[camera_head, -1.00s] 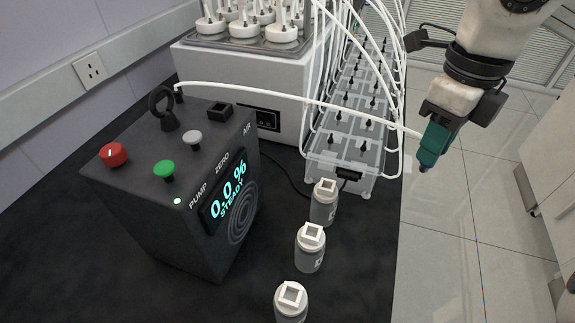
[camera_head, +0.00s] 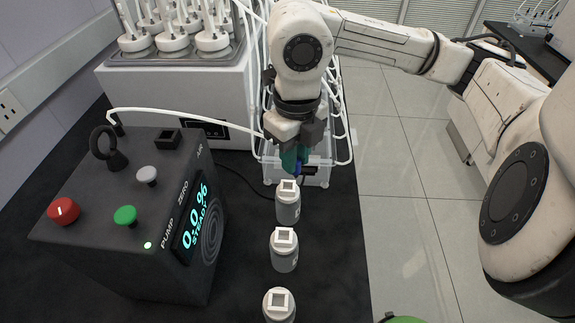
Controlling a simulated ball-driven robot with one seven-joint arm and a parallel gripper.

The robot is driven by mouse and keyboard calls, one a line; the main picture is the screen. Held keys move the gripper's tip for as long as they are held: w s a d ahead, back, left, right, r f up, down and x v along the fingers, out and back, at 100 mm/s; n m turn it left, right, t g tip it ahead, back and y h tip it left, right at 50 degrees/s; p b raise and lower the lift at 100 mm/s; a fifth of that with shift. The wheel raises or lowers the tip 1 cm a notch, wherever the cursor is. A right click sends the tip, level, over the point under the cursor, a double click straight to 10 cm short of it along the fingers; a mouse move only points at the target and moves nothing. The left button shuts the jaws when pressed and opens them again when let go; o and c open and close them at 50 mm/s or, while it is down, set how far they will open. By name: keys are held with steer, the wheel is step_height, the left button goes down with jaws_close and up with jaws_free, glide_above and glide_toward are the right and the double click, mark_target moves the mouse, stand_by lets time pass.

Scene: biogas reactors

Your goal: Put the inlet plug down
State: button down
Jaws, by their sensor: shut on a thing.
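My gripper (camera_head: 294,136) is shut on the teal inlet plug (camera_head: 292,158), with its narrow tip pointing down. Dark jaws cover the plug's upper part. The plug is in line with the square white cap of the farthest bottle (camera_head: 288,205), just above it in the picture. I cannot tell whether they touch. A white tube (camera_head: 190,116) runs from the dark analyser box (camera_head: 130,255) towards the plug. The box has a black square socket (camera_head: 168,138) and a black ring (camera_head: 108,148) on top. Its screen reads 0.0 % STEADY.
Two more capped bottles, a middle one (camera_head: 284,250) and a near one (camera_head: 279,306), stand in a row on the black bench top. A white bath (camera_head: 175,85) with white-lidded reactors stands behind. Red, green and grey knobs top the analyser box. Tiled floor lies to the right.

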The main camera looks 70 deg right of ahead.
steer(key=shift+w+a+f, duration=0.1)
steer(key=shift+w+f, duration=0.25)
steer(key=shift+f, duration=0.1)
steer(key=f, duration=0.3)
steer(key=shift+w+a+f, duration=0.1)
steer(key=shift+w, duration=0.15)
steer(key=shift+f, duration=0.3)
steer(key=shift+f, duration=0.2)
steer(key=c, duration=1)
jaws_free()
steer(key=shift+r, duration=0.1)
step_height(320, 180, up, 12)
steer(key=shift+r, duration=0.15)
